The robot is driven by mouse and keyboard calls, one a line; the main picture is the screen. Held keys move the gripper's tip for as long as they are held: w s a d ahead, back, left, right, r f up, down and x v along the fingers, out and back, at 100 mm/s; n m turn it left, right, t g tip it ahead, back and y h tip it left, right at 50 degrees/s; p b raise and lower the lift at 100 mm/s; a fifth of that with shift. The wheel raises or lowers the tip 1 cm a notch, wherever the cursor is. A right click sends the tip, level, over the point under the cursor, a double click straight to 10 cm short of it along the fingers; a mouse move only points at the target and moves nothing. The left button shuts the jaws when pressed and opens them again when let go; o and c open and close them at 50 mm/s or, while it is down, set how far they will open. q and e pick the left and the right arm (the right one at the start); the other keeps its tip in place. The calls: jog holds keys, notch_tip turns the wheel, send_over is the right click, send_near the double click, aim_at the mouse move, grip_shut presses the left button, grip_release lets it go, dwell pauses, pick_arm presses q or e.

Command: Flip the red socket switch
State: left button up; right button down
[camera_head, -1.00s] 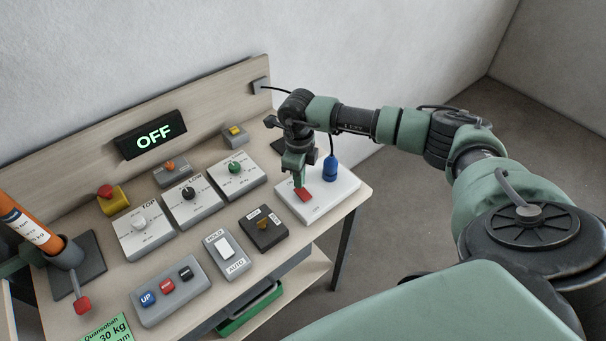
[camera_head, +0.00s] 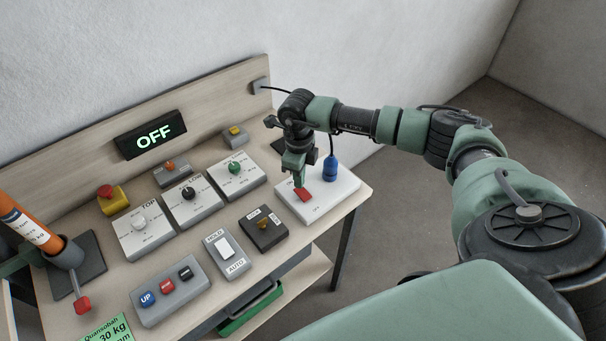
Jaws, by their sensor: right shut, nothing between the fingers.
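The red socket switch (camera_head: 304,195) is a red rocker on a white socket block (camera_head: 336,198) at the right end of the bench. A blue plug (camera_head: 330,170) with a dark cable stands in the same block, just right of the gripper. My right gripper (camera_head: 299,184) points down, shut and empty, with its tips right at the far-left edge of the red rocker. I cannot tell whether the tips touch it. The display (camera_head: 151,135) on the backboard reads OFF. My left gripper is not in view.
Left of the socket block stand a dial box with a green knob (camera_head: 235,168), a black key switch box (camera_head: 263,228) and a HOLD/AUTO switch (camera_head: 225,251). An orange cylinder (camera_head: 28,222) stands at far left. The right bench edge is close to the socket block.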

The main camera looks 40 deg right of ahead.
jog(key=shift+s+f+b, duration=0.1)
jog(key=shift+f+b, duration=0.8)
jog(key=shift+f, duration=0.15)
dwell(0.6)
jog(key=shift+r+p, duration=0.6)
jog(key=shift+r, duration=0.2)
jog(key=shift+r+p, duration=1.5)
jog(key=shift+r, duration=1.25)
